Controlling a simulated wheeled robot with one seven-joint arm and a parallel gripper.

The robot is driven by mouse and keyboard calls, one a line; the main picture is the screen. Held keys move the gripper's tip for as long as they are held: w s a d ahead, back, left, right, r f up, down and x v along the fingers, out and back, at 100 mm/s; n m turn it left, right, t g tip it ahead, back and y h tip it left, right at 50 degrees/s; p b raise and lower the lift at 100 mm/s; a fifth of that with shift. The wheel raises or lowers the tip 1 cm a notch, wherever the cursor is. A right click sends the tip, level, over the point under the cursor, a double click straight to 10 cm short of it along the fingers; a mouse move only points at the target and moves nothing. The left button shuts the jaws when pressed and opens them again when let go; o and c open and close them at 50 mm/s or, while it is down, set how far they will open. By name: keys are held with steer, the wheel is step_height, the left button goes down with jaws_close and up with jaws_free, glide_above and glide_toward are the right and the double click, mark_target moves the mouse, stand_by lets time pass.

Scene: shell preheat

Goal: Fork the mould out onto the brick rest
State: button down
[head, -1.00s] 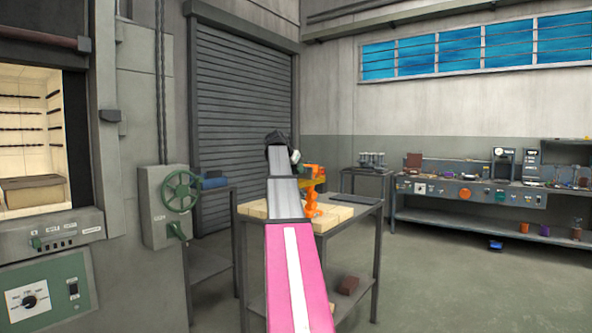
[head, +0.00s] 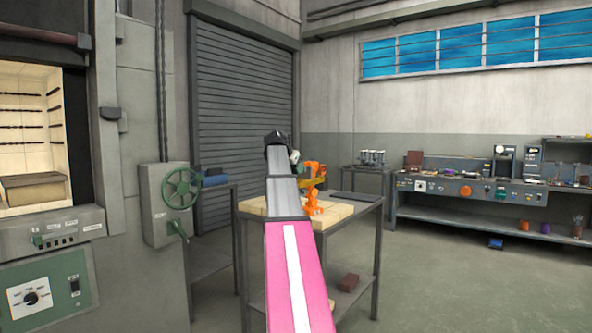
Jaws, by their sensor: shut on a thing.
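A tan, box-shaped block (head: 33,190), which looks like the mould, sits on the floor of the open, lit kiln chamber (head: 25,140) at the left edge. The pale bricks (head: 338,212) of the brick rest lie on top of a grey metal table in the middle. My arm reaches forward over this table. Its orange end, which I take as my gripper (head: 313,208), is low over the bricks, well right of the kiln. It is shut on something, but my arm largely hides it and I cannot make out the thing. No fork is clearly visible.
A valve box with a green handwheel (head: 181,188) stands between kiln and table. A side stand holds a blue roll (head: 213,180). A dark slab (head: 356,197) lies on the table's right side. A cluttered workbench (head: 470,190) lines the back wall.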

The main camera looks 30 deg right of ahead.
steer(key=shift+s+a, duration=0.3)
steer(key=shift+a, duration=0.4)
steer(key=shift+s+a, duration=0.3)
steer(key=shift+a, duration=0.4)
steer(key=shift+s+a, duration=0.3)
steer(key=shift+a, duration=0.4)
steer(key=shift+a, duration=0.1)
steer(key=shift+s+a, duration=0.3)
steer(key=shift+a, duration=0.4)
steer(key=shift+s+a, duration=0.35)
steer(key=shift+a, duration=0.4)
steer(key=shift+s+a, duration=0.3)
steer(key=shift+a, duration=0.4)
steer(key=shift+s+a, duration=0.3)
steer(key=shift+a, duration=0.5)
steer(key=shift+s+a, duration=0.35)
steer(key=shift+a, duration=0.4)
steer(key=shift+s+a, duration=0.3)
steer(key=shift+a, duration=0.5)
steer(key=shift+s+a, duration=0.3)
steer(key=shift+a, duration=0.45)
steer(key=shift+s+a, duration=0.35)
steer(key=shift+a, duration=0.45)
steer(key=shift+s+a, duration=0.3)
steer(key=shift+a, duration=0.45)
